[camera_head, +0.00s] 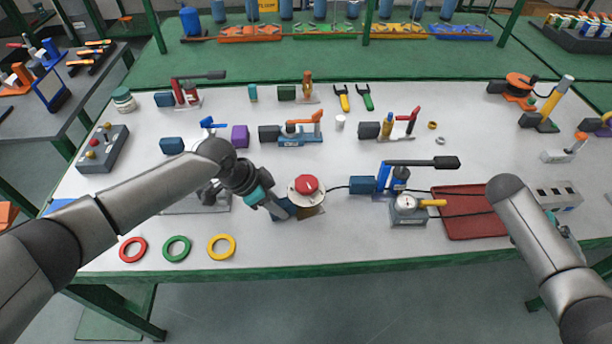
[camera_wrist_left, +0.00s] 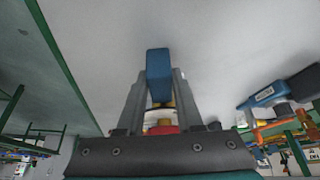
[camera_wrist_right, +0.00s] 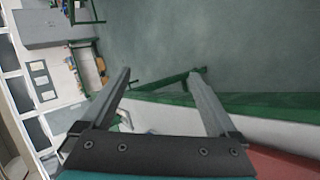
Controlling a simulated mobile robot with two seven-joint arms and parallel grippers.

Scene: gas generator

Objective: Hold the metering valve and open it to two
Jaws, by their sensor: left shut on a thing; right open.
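The metering valve has a red knob (camera_head: 307,184) on a pale round dial, above a blue body near the front middle of the table. My left gripper (camera_head: 284,208) reaches it from the left and is shut on its blue body. In the left wrist view the blue body (camera_wrist_left: 158,66) sits between the two fingers, with part of the red knob low between them. The dial marks are too small to read. My right gripper (camera_wrist_right: 160,74) is open and empty by the table's front edge at the right; in the head view my forearm mostly hides it.
A gauge (camera_head: 407,203) with a yellow handle and a blue valve with a black lever (camera_head: 430,162) stand right of the metering valve. A red tray (camera_head: 466,226) lies further right. Red, green and yellow rings (camera_head: 221,247) lie at the front left. Several other valves stand behind.

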